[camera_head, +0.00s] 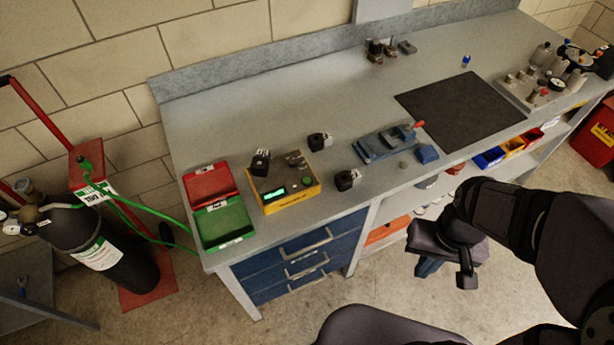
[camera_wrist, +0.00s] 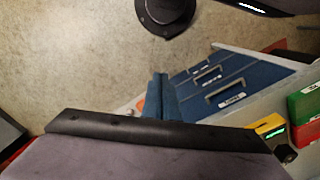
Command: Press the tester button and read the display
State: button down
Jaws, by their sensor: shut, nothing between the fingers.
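The tester is a yellow box (camera_head: 292,200) near the front left of the bench, with a small lit green display (camera_head: 273,195) whose characters are too small to read. A round green button (camera_head: 306,181) sits on its top face, right of the display. In the wrist view a corner of the yellow box (camera_wrist: 266,123) shows at the lower right, partly hidden by my wrist. My gripper (camera_head: 424,271), with blue fingers, is in front of the bench, right of the tester and apart from it. Its fingers (camera_wrist: 161,76) are shut and empty.
A red bin (camera_head: 209,183) and a green bin (camera_head: 224,224) stand left of the tester. Black blocks (camera_head: 261,163) (camera_head: 320,141) (camera_head: 346,180) lie around it. A blue fixture with a red handle (camera_head: 385,144) stands to the right. Blue drawers (camera_head: 290,268) are below.

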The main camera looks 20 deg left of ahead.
jog(key=s+a+n+g+p, duration=0.2)
jog(key=s+a+n+p, duration=0.1)
jog(key=a+p, duration=0.1)
notch_tip(320, 180, up, 5)
jog(key=n+t+y+p, duration=0.3)
jog(key=n+t+y, duration=0.45)
jog(key=n, duration=0.95)
send_over(307, 181)
jog(key=shift+s+d+f, duration=0.15)
jog(key=shift+s+d, duration=0.1)
jog(key=shift+d, duration=0.2)
jog(key=shift+f, duration=0.1)
notch_tip(307, 181, down, 9)
jog(key=b, duration=0.8)
